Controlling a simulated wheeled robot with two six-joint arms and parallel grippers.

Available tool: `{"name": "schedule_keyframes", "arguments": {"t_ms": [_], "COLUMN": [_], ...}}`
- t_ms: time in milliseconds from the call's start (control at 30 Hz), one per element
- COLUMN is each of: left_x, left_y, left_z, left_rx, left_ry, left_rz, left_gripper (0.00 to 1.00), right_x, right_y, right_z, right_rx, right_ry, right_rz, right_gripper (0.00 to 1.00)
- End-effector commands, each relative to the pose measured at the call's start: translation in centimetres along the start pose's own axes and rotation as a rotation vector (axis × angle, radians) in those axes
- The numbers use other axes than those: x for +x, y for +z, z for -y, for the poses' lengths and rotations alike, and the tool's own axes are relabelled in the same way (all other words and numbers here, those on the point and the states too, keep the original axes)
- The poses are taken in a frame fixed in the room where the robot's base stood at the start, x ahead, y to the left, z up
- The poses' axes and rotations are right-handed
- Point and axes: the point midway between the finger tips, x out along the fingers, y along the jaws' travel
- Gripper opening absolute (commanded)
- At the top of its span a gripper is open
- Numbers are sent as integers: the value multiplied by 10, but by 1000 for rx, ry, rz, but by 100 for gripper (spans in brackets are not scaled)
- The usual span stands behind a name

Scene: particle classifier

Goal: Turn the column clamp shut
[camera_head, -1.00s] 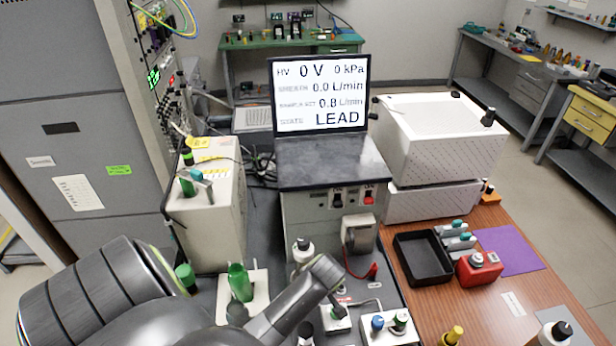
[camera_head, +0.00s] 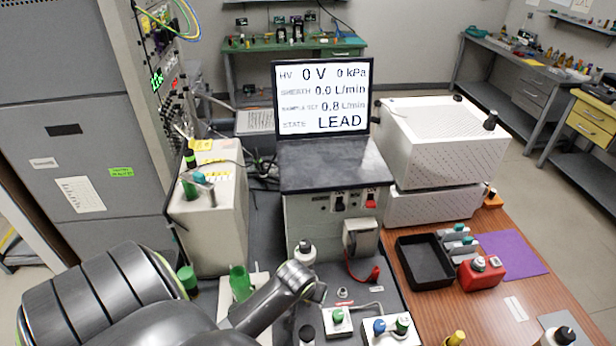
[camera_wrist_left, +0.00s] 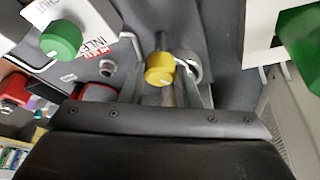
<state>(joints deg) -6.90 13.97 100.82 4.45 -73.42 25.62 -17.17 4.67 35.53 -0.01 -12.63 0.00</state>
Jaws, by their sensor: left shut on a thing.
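In the left wrist view a yellow knob (camera_wrist_left: 160,69) with a dark stem sits between the grey fingers of my left gripper (camera_wrist_left: 163,88). A pale metal ring-like part (camera_wrist_left: 188,66) is just right of the knob. I take the knob and ring to be the column clamp; the column cannot be made out clearly. The gripper is shut on the yellow knob; its exact contact is partly hidden. In the head view my left arm reaches in from the lower left, and its wrist end (camera_head: 303,281) hides the clamp. My right gripper is not in view.
A screen (camera_head: 322,95) reads 0 V and LEAD. A green knob (camera_wrist_left: 61,40) is at the wrist view's upper left. A black tray (camera_head: 424,262) and red container (camera_head: 481,272) are to the right.

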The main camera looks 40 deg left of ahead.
Motion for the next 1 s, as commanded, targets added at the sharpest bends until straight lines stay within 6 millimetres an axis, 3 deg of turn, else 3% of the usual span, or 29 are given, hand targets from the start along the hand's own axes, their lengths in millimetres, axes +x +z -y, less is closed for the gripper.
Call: {"name": "schedule_keyframes", "arguments": {"t_ms": [500,1000], "left_x": [0,0], "left_y": [-3,-3], "left_z": [3,2], "left_rx": [412,578], "left_ry": [168,238], "left_rz": [-6,-6], "left_gripper": [6,6], "right_x": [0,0], "right_y": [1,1], "right_z": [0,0], "right_rx": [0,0], "right_ry": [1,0], "right_rz": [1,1], "right_gripper": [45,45]}}
